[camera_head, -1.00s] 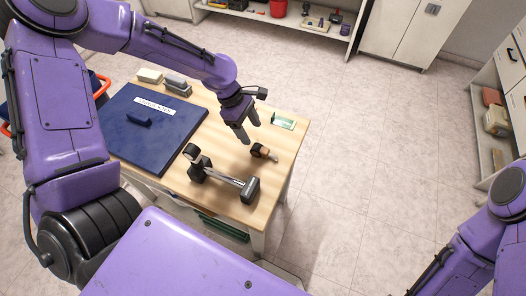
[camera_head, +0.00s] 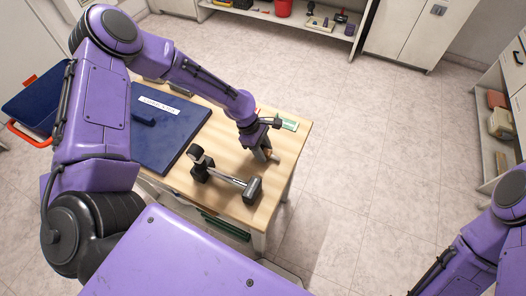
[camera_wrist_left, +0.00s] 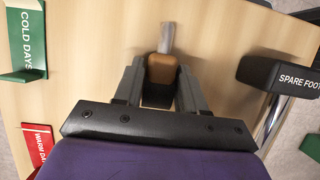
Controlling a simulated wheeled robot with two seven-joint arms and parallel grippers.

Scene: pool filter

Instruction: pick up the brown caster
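The brown caster (camera_wrist_left: 164,70) lies on the wooden table, with a brown body, a metal stem pointing away and a dark wheel nearest my palm. My left gripper (camera_wrist_left: 161,75) is lowered over it with one finger on each side. The fingers look open, with a narrow gap beside the brown body; contact lower down is hard to tell. In the head view my left gripper (camera_head: 263,152) hides most of the caster, and only a bit of it (camera_head: 275,155) shows. My right arm is at the lower right, its gripper out of frame.
A black "SPARE FOOT" block on a metal rod (camera_wrist_left: 279,76) lies to the right; the head view shows this dark-ended bar (camera_head: 228,179) too. Green "COLD DAYS" (camera_wrist_left: 26,38) and red "WARM DAYS" (camera_wrist_left: 40,148) signs are left. A blue panel (camera_head: 165,146) covers the table's left part.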

